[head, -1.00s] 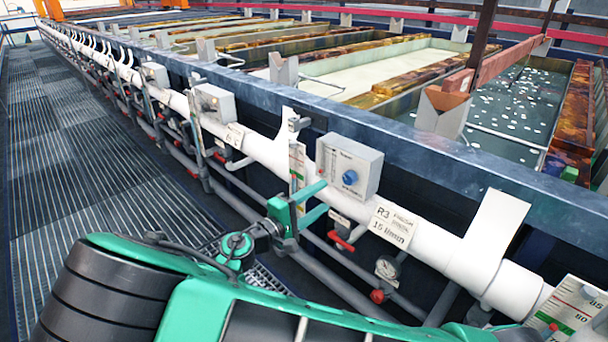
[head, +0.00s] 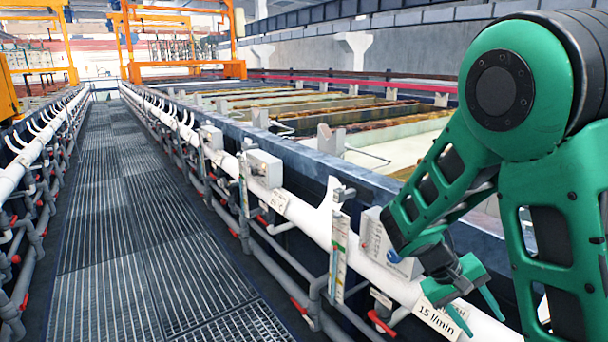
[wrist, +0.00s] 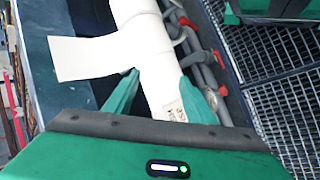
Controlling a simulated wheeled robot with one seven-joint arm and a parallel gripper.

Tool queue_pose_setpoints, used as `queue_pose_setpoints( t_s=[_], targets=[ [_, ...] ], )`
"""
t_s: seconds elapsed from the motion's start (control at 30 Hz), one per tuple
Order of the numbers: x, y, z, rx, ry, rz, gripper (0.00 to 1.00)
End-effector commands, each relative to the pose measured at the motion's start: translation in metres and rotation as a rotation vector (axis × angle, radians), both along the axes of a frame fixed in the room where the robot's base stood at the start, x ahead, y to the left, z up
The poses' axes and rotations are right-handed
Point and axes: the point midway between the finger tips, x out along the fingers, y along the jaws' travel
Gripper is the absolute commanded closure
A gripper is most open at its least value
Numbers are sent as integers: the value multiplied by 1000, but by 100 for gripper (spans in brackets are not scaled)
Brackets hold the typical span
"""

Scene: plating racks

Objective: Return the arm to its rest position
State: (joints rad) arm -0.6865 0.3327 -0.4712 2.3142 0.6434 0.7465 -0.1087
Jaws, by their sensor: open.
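My green arm is folded at the right of the head view, its elbow high. My gripper (head: 484,318) points down in front of the white pipe (head: 297,215), near the flow label (head: 437,318) reading 15 l/min. In the wrist view my gripper (wrist: 160,78) has its two green fingers apart, with the white pipe (wrist: 140,35) visible beyond and between them. Nothing is held. Whether a finger touches the pipe cannot be told.
A grey control box (head: 370,232) is partly hidden behind my forearm. A gauge strip (head: 338,255) stands left of it. Tanks (head: 400,140) lie beyond the blue rim. The grated walkway (head: 140,230) is clear, with another pipe rail (head: 35,155) at left.

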Motion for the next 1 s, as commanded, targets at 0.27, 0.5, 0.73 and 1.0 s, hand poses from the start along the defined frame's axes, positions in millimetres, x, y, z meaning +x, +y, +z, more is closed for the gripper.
queue_pose_setpoints(
  t_s=[0.27,0.5,0.73,1.0],
  targets=[
    [-61,-27,24,252,-54,-200,50],
    [-112,-35,49,425,-135,-326,50],
    [-161,-32,73,546,-231,-415,50],
    [-198,-22,88,609,-313,-468,50]
  ],
)
